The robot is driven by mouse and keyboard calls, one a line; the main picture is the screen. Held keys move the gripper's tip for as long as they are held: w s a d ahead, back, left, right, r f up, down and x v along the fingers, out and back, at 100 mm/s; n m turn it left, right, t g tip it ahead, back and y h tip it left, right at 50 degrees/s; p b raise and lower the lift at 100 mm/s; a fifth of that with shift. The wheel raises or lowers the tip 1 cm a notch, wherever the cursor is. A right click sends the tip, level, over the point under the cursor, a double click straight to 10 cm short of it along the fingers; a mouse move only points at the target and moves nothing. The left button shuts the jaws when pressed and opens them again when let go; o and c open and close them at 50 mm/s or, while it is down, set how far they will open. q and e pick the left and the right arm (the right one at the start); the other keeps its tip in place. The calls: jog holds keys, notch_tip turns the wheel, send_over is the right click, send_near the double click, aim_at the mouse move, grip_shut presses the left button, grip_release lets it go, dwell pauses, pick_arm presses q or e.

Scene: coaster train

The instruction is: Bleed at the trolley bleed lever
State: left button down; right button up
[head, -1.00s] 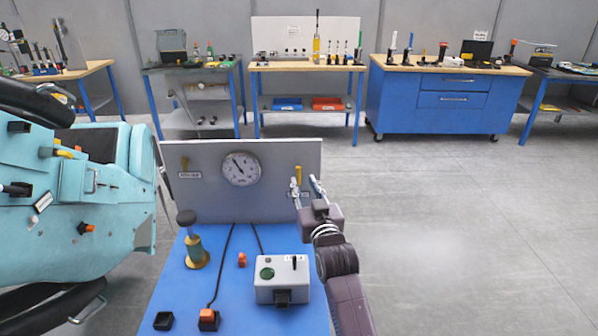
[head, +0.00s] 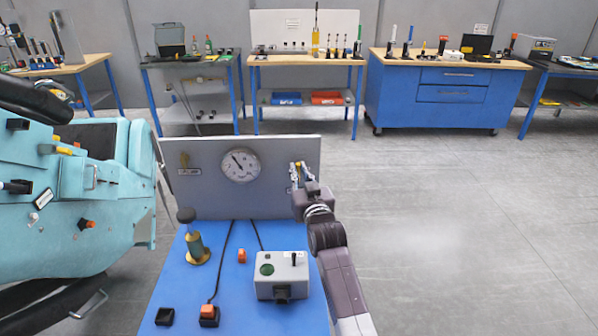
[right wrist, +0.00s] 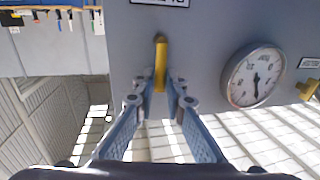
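A grey upright panel (head: 270,190) stands at the back of a blue bench top. It carries a round white dial gauge (head: 239,165) between a yellow lever (head: 184,160) at the left and another yellow lever (right wrist: 160,62) at the right. The plates by the levers are too small or cut off to read. My right gripper (head: 297,168) is at the right-hand lever. In the right wrist view, its fingertips (right wrist: 160,84) are close on both sides of that lever and look closed on it. The gauge (right wrist: 254,76) also shows there. My left gripper is not in view.
On the blue bench top (head: 222,285) stand a grey box (head: 282,276) with a green button, a brass-and-green post (head: 194,240) and small orange-topped blocks. A turquoise machine (head: 70,215) fills the left. The floor at right is clear.

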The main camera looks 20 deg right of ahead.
aim_at(282, 179)
grip_shut()
jog(key=shift+a, duration=0.1)
jog(key=a+n+p, duration=0.1)
jog(key=n, duration=0.1)
jog(key=n+g, duration=0.1)
jog(key=n, duration=0.1)
jog(key=a+n+p, duration=0.1)
jog(key=n, duration=0.1)
jog(key=shift+w+a+f+n+g+h+p, duration=0.3)
jog(key=shift+w+n+h+p, duration=0.05)
jog(key=shift+w+n+h, duration=0.05)
jog(key=n, duration=0.1)
jog(key=a+f+n, duration=0.1)
jog(key=n, duration=0.1)
jog(key=n+h, duration=0.1)
jog(key=shift+w+a+f+n+g, duration=0.2)
jog(key=shift+f+n+g, duration=0.1)
jog(key=shift+f, duration=0.1)
jog(key=shift+a+f+n+g+h+b, duration=0.15)
jog(key=shift+f+n+h+b, duration=0.25)
jog(key=shift+n, duration=0.65)
jog(key=shift+a+f+n+g+h+b, duration=0.15)
jog(key=shift+f+n+h, duration=0.3)
jog(key=shift+n, duration=0.6)
jog(key=shift+f, duration=0.15)
